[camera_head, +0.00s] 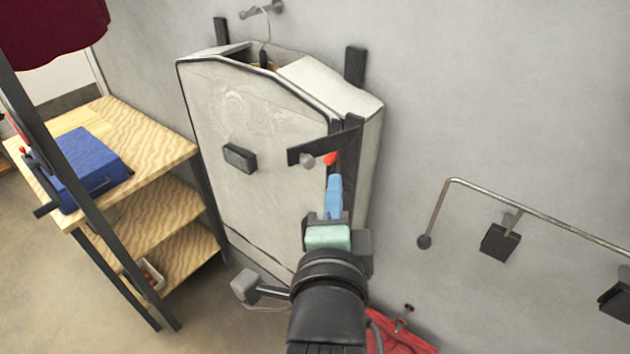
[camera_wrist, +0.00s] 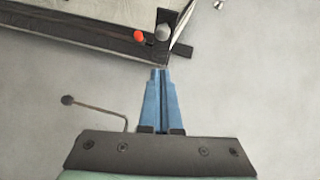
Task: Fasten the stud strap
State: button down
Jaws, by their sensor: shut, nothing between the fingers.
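A pale grey garment bag (camera_head: 250,130) hangs against the wall. A dark strap (camera_head: 320,144) reaches from its right edge across the front. A grey round stud (camera_head: 307,160) and an orange-red tip (camera_head: 331,158) show just below the strap. In the wrist view the stud (camera_wrist: 162,33) and red tip (camera_wrist: 139,36) sit by the dark strap (camera_wrist: 166,16). I cannot tell whether strap and stud are joined. My gripper (camera_head: 335,178) has its blue fingers together, empty, just below the red tip. In the wrist view the fingertips (camera_wrist: 160,72) are apart from the stud.
A wooden shelf unit (camera_head: 160,150) with a blue box (camera_head: 90,165) stands at the left. A dark block (camera_head: 240,158) sits on the bag's front. A metal wall rail (camera_head: 530,212) runs at the right. A red object (camera_head: 400,338) lies low behind my arm.

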jog(key=shift+w+a+f+p, duration=0.15)
jog(key=shift+w+a+p, duration=0.2)
jog(key=shift+w, duration=0.35)
jog(key=shift+w+a+f+p, duration=0.2)
jog(key=shift+w+a, duration=0.3)
jog(key=shift+w, duration=0.25)
jog(key=shift+w+a+f+p, duration=0.15)
jog(key=shift+w+a+p, duration=0.2)
jog(key=shift+w, duration=0.35)
jog(key=shift+w+a, duration=0.1)
jog(key=shift+a, duration=0.05)
